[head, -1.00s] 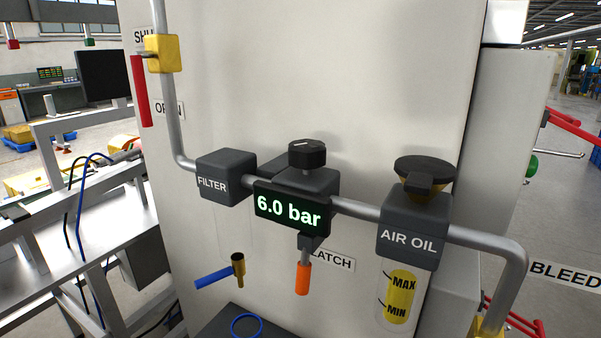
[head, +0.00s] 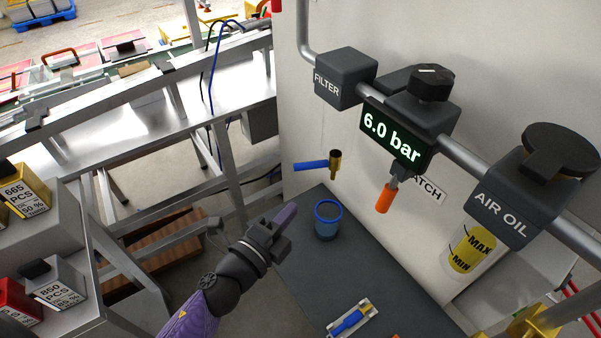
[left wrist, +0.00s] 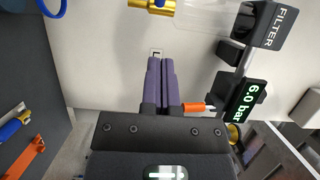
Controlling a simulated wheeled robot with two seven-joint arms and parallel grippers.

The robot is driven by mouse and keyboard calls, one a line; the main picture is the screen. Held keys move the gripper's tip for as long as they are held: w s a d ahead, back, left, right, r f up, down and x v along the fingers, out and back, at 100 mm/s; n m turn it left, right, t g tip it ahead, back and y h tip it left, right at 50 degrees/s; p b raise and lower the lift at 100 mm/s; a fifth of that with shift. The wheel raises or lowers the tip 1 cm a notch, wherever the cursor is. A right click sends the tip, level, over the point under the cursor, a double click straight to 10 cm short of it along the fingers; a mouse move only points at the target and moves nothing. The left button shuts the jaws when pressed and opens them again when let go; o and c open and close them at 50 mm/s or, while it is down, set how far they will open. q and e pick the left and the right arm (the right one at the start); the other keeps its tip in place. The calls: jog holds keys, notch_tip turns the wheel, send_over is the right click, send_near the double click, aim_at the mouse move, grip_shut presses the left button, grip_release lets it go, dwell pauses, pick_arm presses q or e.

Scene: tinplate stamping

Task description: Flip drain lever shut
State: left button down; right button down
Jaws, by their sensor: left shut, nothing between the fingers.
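The drain lever (head: 311,166) is a blue handle sticking out to the left, about level, from a brass valve (head: 335,165) below the FILTER block (head: 345,78). In the left wrist view the brass valve (left wrist: 140,4) shows at the top edge, with a small bit of blue on it. My left gripper (head: 290,213) is below and left of the lever in the head view, apart from it. Its purple fingers (left wrist: 160,62) are shut together and empty, pointing toward the pale panel. My right gripper is in neither view.
A blue-rimmed cup (head: 327,228) stands on a dark shelf (head: 300,262) below the valve. A 6.0 bar display (head: 390,140) and an orange latch handle (head: 386,198) are to the right. A metal frame (head: 220,135) stands at left.

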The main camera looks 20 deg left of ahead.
aim_at(300, 167)
pick_arm(q)
jog(key=w, duration=0.8)
jog(key=shift+w+f, duration=0.1)
jog(key=shift+w, duration=0.2)
jog(key=shift+w+a, duration=0.15)
jog(key=shift+w, duration=0.05)
jog(key=shift+w+a+r+m+g+h+b, duration=0.2)
jog(key=shift+w+a+m+g+h+b, duration=0.1)
jog(key=shift+w+a+m+h+b, duration=0.45)
